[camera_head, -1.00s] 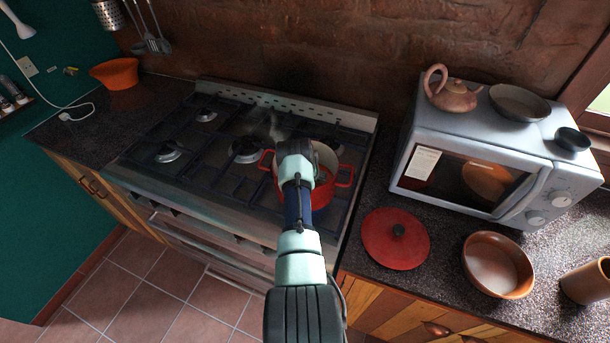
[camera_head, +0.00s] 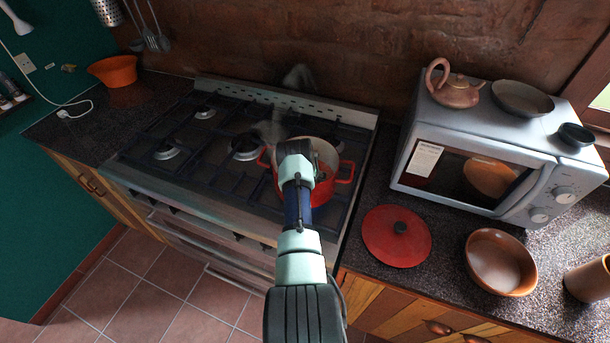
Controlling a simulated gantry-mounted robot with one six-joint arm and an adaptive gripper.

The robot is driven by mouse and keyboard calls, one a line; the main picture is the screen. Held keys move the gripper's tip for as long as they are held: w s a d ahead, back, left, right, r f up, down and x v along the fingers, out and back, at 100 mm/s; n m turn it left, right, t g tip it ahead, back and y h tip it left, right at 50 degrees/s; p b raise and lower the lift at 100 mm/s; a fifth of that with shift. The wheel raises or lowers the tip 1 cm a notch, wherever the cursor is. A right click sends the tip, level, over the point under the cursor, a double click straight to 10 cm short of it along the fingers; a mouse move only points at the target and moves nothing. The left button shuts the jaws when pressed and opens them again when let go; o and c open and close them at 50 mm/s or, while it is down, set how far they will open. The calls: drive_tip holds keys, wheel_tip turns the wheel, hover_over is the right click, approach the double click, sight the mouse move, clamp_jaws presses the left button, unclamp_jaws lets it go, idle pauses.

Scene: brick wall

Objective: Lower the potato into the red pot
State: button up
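The red pot (camera_head: 345,172) stands on the right part of the stove, with its lid off and its pale inside partly showing. My arm reaches over the near side of the pot and covers much of it. My gripper is hidden behind my own arm's end, at or above the pot's opening, so its fingers do not show. I see no potato in this view; whether it is in my gripper or inside the pot cannot be told.
The stove (camera_head: 180,180) has several burners and dark grates. The red lid (camera_head: 380,240) lies on the right counter beside a brown bowl (camera_head: 500,264) and a brown cup (camera_head: 590,280). A microwave (camera_head: 470,170) carries a teapot (camera_head: 455,92) and dishes. An orange bowl (camera_head: 113,71) sits far left.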

drive_tip(key=shift+f+b, duration=0.3)
drive_tip(key=shift+f, duration=0.15)
drive_tip(key=o, duration=1)
drive_tip(key=shift+r, duration=0.1)
drive_tip(key=shift+c, duration=0.2)
drive_tip(key=v, duration=1.2)
